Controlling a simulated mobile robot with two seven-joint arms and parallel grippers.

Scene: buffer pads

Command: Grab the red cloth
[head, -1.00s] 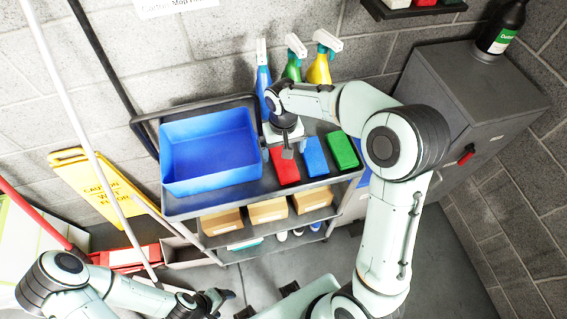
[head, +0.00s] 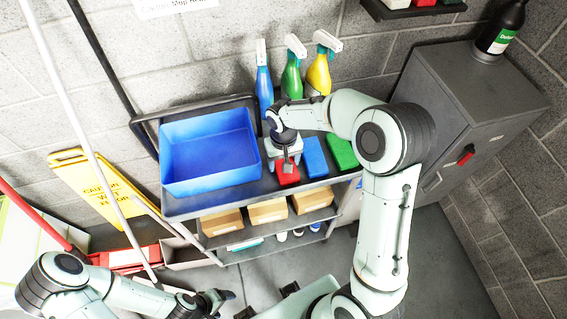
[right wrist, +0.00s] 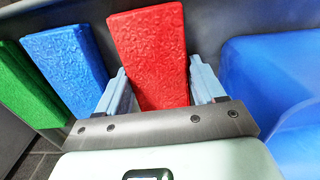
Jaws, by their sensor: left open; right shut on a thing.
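The red cloth (head: 287,176) is a folded, block-like pad on the cart's top shelf, partly hidden by my right gripper in the head view. In the right wrist view the red cloth (right wrist: 150,55) lies between the two fingers of my right gripper (right wrist: 160,88), which is shut on its near end. In the head view the right gripper (head: 286,160) reaches down over the cloth from above. My left gripper (head: 222,297) is open and empty at the bottom, low in front of the cart.
A blue cloth (head: 314,157) and a green cloth (head: 341,150) lie to the right of the red one. A blue bin (head: 210,180) stands to its left. Blue, green and yellow (head: 318,75) spray bottles stand behind. A grey cabinet (head: 465,110) is at the right.

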